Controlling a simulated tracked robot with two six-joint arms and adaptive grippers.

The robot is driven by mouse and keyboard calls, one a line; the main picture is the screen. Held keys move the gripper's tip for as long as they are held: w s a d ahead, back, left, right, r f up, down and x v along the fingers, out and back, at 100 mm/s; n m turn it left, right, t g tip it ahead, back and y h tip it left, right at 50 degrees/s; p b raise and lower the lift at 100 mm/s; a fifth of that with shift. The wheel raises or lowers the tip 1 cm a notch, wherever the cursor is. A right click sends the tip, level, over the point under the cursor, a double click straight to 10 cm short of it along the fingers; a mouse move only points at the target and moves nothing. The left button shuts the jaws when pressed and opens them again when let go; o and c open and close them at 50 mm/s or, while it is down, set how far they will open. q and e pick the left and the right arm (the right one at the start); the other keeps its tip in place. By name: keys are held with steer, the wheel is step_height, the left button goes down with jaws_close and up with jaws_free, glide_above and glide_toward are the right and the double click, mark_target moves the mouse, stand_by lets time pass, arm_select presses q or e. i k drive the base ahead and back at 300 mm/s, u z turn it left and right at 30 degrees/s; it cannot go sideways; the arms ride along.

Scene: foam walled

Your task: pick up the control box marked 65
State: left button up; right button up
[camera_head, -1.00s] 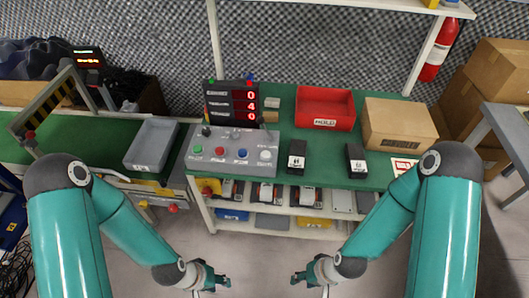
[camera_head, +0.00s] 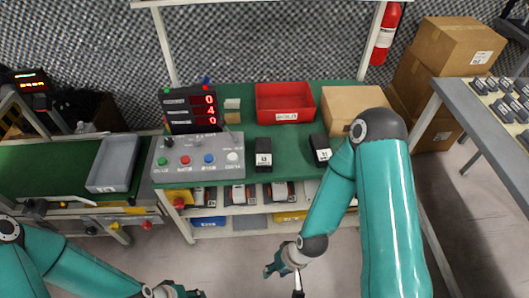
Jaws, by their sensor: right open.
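Two black control boxes with white labels stand on the green bench top: one left of centre (camera_head: 264,147), beside the grey button panel, and one further right (camera_head: 318,143), close to my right arm. Their label numbers are too small to read surely. Several more dark labelled boxes (camera_head: 505,106) lie on the table at the far right; their numbers are also unreadable. My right gripper (camera_head: 282,276) is open and empty in front of the bench, below its shelves. My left gripper (camera_head: 181,291) is at the bottom edge, partly cut off, and its jaws are unclear.
A red bin (camera_head: 285,116), a cardboard box (camera_head: 345,98) and the button panel (camera_head: 178,174) with a red display (camera_head: 190,110) occupy the bench. A grey tray (camera_head: 112,166) lies on the left conveyor. Cartons (camera_head: 452,52) and a fire extinguisher (camera_head: 385,35) stand behind. Floor before the bench is clear.

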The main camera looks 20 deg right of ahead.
mark_target(263, 163)
steer(key=u, duration=0.4)
steer(key=i, duration=1)
steer(key=z, duration=0.45)
